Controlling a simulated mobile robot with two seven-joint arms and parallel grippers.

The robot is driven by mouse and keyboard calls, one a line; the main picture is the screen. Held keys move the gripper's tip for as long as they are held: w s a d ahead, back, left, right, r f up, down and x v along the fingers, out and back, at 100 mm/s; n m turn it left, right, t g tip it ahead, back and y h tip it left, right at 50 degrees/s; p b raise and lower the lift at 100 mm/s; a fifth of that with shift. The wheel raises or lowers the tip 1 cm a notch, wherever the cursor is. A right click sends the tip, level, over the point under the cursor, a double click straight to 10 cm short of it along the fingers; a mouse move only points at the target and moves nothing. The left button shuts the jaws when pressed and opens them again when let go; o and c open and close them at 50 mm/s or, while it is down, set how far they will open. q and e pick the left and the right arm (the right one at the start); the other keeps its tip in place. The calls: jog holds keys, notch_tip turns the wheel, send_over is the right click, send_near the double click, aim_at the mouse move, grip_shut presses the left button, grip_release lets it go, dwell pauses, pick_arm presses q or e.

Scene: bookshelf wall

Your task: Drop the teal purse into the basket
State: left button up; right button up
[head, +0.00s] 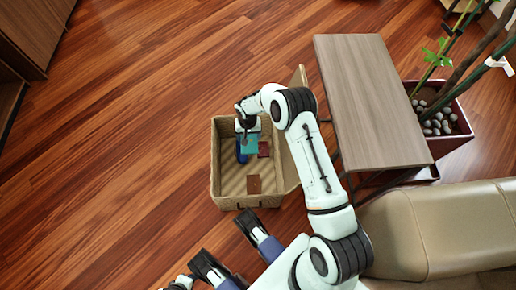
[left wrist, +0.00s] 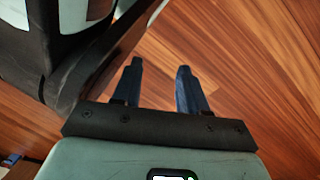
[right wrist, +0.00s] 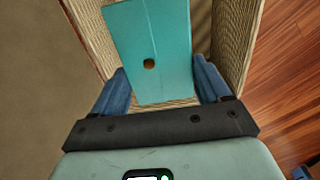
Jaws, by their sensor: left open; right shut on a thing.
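The teal purse (head: 250,144) is held in my right gripper (head: 245,136), over the inside of the woven basket (head: 231,202). In the right wrist view the purse (right wrist: 150,35) is a flat teal panel with a round gold clasp, between the two blue fingers of the right gripper (right wrist: 161,66). The basket's woven walls (right wrist: 238,35) show on both sides of it. I cannot tell whether the purse touches the basket floor. My left gripper (left wrist: 160,65) is open and empty above the wooden floor, away from the basket.
A dark red item (head: 264,149) and a brown item (head: 254,184) lie in the basket. The basket's lid (head: 289,160) stands open on its right side. A wooden bench (head: 370,95), a planter (head: 455,130) and a tan sofa (head: 440,225) are to the right. Floor at left is clear.

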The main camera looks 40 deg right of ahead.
notch_tip(320, 180, down, 4)
jog(key=shift+r+b, duration=0.1)
jog(key=shift+b, duration=0.9)
pick_arm(q)
jog(key=s+f+g, duration=0.2)
jog(key=s+f, duration=0.1)
jog(key=s, duration=0.2)
jog(key=shift+s+a+b, duration=0.35)
jog(key=shift+s, duration=0.05)
pick_arm(e)
jog(key=shift+f, duration=0.55)
jog(key=o, duration=1.1)
pick_arm(q)
jog(key=shift+w, duration=0.1)
pick_arm(e)
jog(key=shift+r, duration=0.1)
pick_arm(q)
jog(key=w+d+r+t+p, duration=0.1)
jog(key=w+r+t+p, duration=0.1)
jog(key=w+r+p, duration=0.2)
jog(key=w, duration=0.3)
jog(key=shift+w+r+t, duration=0.25)
jog(key=shift+t, duration=0.15)
pick_arm(e)
notch_tip(320, 180, up, 13)
jog(key=shift+r, duration=0.1)
